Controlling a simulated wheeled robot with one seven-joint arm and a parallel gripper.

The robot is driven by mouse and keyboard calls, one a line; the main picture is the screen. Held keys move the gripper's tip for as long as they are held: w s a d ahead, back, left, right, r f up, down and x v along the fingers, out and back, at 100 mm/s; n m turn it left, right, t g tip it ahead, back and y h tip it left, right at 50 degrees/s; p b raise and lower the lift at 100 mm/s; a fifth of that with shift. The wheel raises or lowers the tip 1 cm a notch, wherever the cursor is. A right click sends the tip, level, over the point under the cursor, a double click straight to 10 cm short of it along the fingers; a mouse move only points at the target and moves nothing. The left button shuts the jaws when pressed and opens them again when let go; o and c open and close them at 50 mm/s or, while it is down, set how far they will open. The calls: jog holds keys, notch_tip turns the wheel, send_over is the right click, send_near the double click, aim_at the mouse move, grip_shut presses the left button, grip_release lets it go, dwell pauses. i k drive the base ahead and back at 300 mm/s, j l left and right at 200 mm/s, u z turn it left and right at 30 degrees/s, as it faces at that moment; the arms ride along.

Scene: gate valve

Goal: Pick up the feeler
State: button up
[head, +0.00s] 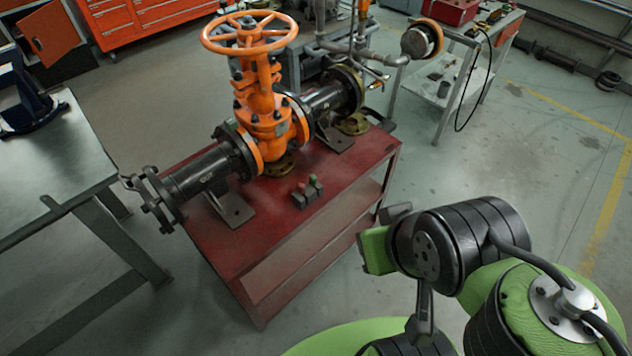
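I can make out no other thing that could be the feeler. My arm is folded at the lower right, apart from the bench top. I cannot make out any gripper fingers in this view.
The orange gate valve (262,128) and its dark pipes span the red bench (250,240). The bench's front strip is mostly clear. A grey table (50,175) stands at left and a grey cart (450,85) at back right. Open floor lies at right.

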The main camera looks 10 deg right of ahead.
aim_at(312, 179)
jog(key=i+l+u, duration=0.2)
jog(key=u, duration=0.25)
jog(key=i+l+u, duration=0.1)
jog(key=l+u, duration=0.35)
jog(key=i+l+u, duration=0.1)
jog(key=l+u, duration=0.2)
jog(key=u, duration=0.2)
jog(key=l+u, duration=0.75)
jog(key=u, duration=0.15)
jog(key=k+l+u, duration=0.15)
jog(key=l+u, duration=0.3)
jog(key=j, duration=0.1)
